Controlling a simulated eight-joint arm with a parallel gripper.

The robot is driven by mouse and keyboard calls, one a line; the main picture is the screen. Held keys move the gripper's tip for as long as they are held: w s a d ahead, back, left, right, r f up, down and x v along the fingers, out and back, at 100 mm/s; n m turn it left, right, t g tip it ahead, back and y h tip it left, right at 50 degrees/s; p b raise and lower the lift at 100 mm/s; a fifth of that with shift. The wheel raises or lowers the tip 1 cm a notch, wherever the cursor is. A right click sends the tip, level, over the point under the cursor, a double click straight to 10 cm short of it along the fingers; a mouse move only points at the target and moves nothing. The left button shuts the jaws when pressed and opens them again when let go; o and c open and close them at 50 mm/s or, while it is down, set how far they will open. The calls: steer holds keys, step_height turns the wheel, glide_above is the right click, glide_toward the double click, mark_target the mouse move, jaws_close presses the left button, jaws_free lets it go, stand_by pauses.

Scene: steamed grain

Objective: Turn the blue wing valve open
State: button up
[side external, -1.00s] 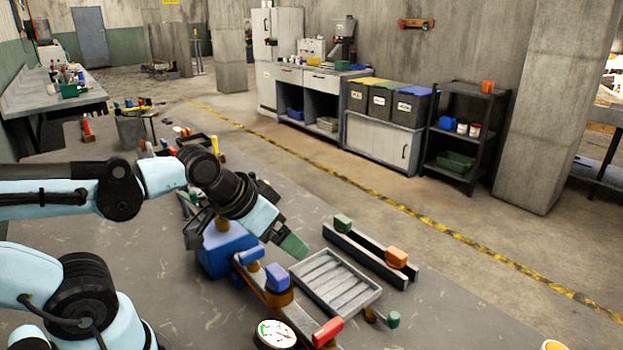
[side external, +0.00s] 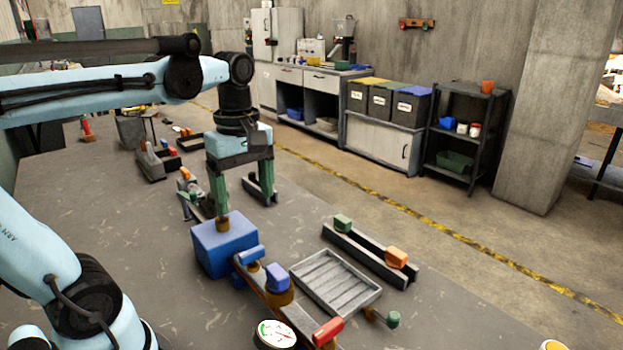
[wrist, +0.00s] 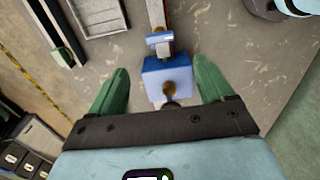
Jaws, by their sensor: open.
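A big blue block (side external: 226,246) with a brass stub on top stands on the table at the end of a pipe bench. A blue wing-shaped handle (side external: 250,255) sits beside it on the pipe, and a second blue handle (side external: 277,276) sits on a brass body a little farther along. I cannot tell for sure which is the wing valve. My gripper (side external: 245,207) points down with its green fingers wide apart and empty, at the far side of the block.
A red handle (side external: 328,331) and a round gauge (side external: 275,335) are at the pipe's near end. A grey ribbed tray (side external: 336,281) and a dark rail (side external: 360,252) with green and orange knobs lie to the right. Bare table lies left of the block.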

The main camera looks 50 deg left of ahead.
mark_target(251, 251)
step_height(251, 251, down, 12)
steer(key=shift+r, duration=0.2)
stand_by(0.4)
steer(key=c, duration=1)
steer(key=shift+c, duration=0.2)
